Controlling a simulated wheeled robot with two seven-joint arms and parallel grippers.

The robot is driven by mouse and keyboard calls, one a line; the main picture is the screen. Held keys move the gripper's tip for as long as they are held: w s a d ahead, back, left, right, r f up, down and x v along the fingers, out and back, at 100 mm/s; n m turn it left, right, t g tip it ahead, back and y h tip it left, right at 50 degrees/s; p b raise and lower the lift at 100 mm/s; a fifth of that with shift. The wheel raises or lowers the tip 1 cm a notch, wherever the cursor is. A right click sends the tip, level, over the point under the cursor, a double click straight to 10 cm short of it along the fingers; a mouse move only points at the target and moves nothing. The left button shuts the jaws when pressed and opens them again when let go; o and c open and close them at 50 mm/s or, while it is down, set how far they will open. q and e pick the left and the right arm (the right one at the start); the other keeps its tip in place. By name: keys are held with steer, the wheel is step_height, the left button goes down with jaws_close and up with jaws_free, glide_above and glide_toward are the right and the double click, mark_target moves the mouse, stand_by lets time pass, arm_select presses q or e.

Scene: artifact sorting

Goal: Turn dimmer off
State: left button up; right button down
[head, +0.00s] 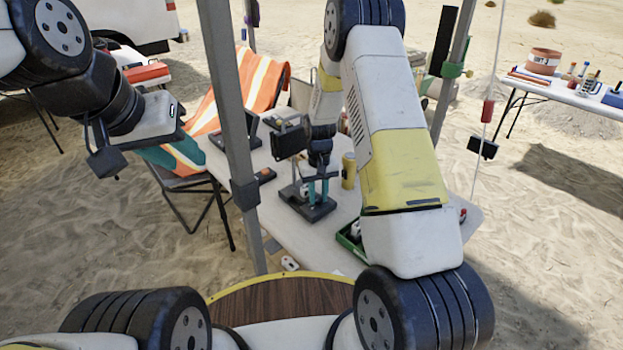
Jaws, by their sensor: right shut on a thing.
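A black-based device (318,212) with a thin upright post stands on the white table; it appears to hold the dimmer. The knob itself cannot be made out. My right gripper (318,192) reaches down from above, its two blue-green fingers shut on a small part at the device's base. The held part is hidden between the fingers. My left gripper (155,122) is raised at the upper left, well away from the table.
The tent pole (237,130) stands between my two arms. A yellow can (348,171) and a green tray (350,245) are close by the device. A folding chair with a striped orange cloth (262,85) is behind the table (262,208). A second table (565,92) is far right.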

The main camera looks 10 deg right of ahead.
mark_target(318, 199)
stand_by(0.3)
steer(key=c, duration=1.2)
jaws_free()
steer(key=shift+o, duration=0.2)
steer(key=shift+r, duration=0.15)
step_height(318, 199, up, 8)
steer(key=shift+f, duration=0.2)
